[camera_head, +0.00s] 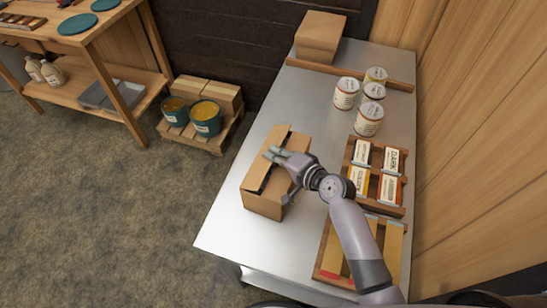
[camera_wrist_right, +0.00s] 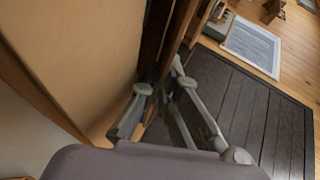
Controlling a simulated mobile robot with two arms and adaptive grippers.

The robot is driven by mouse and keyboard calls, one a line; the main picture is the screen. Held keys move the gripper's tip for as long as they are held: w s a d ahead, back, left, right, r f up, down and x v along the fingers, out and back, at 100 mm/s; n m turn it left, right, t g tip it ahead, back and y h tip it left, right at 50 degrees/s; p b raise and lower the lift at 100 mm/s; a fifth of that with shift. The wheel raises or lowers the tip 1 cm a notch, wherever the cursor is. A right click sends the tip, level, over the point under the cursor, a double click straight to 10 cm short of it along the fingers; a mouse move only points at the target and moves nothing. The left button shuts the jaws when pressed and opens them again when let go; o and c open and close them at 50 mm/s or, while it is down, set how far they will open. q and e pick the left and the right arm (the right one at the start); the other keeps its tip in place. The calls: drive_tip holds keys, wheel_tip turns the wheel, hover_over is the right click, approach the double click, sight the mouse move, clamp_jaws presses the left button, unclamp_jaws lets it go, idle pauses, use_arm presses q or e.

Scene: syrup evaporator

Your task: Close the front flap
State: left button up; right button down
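A brown cardboard box (camera_head: 263,205) stands on the metal table in the head view. Its left top flap (camera_head: 262,162) lies nearly flat over the top. A dark gap shows along the middle, and another flap edge (camera_head: 298,143) shows at the far right. My right gripper (camera_head: 271,154) is over the top of the box, fingers pointing left, and hides part of the gap and right side. In the right wrist view its two fingers (camera_wrist_right: 165,86) are apart, close to a large cardboard panel (camera_wrist_right: 80,55). I cannot tell whether they touch it. My left gripper is not in view.
White labelled cans (camera_head: 368,119) stand behind and right of the box. A wooden crate of labelled packs (camera_head: 352,150) and another wooden tray (camera_head: 318,270) line the right side. A closed carton (camera_head: 320,35) sits at the back. The metal table (camera_head: 225,225) is clear left of the box.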

drive_tip(key=c, duration=2.3)
unclamp_jaws()
drive_tip(key=o, duration=0.5)
drive_tip(key=shift+s, duration=0.15)
drive_tip(key=shift+c, duration=0.2)
drive_tip(key=shift+f, duration=0.1)
drive_tip(key=v, duration=0.6)
drive_tip(key=shift+s+d+r, duration=0.2)
drive_tip(key=shift+r, duration=0.05)
drive_tip(key=shift+s+d+r, duration=0.3)
drive_tip(key=shift+s+r, duration=0.1)
drive_tip(key=shift+s, duration=0.05)
drive_tip(key=shift+c, duration=0.3)
